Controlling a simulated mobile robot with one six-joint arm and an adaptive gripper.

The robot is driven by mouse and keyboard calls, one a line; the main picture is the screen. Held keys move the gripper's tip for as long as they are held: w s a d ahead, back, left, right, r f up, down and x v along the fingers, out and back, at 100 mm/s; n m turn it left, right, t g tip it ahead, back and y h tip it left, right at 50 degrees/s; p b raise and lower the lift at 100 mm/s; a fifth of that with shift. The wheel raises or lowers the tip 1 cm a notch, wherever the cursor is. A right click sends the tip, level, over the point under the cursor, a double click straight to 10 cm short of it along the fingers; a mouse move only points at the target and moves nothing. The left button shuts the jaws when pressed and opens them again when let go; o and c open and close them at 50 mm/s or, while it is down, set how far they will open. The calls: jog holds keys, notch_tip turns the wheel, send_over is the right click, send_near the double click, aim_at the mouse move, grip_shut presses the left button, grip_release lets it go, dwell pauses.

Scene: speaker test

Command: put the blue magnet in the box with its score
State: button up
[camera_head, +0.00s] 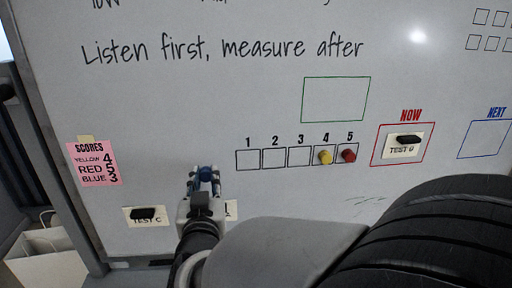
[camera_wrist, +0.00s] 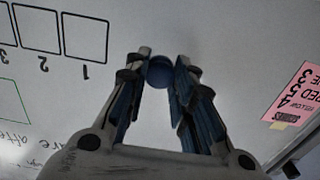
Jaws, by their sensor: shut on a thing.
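My gripper (camera_head: 204,176) is shut on the blue magnet (camera_wrist: 160,72), in front of the whiteboard, left of and below box 1 (camera_head: 247,160). In the wrist view the round blue magnet sits between the fingertips. I cannot tell whether it touches the board. The pink score note (camera_head: 93,163) at the left reads yellow 4, red 5, blue 3. A row of numbered boxes runs 1 to 5. Box 2 (camera_head: 274,158) and box 3 (camera_head: 300,157) are empty, as is box 1. The yellow magnet (camera_head: 325,157) is in box 4 and the red magnet (camera_head: 348,155) in box 5.
A black magnet (camera_head: 408,140) holds a test label inside the red NOW frame. Another black magnet (camera_head: 143,214) holds the TEST C label at lower left. A label is partly hidden behind my gripper. The empty green frame (camera_head: 304,100) is above the boxes; the blue NEXT frame (camera_head: 463,146) is at right.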

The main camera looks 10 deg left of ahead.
jog(key=shift+v, duration=1.4)
jog(key=shift+d, duration=0.1)
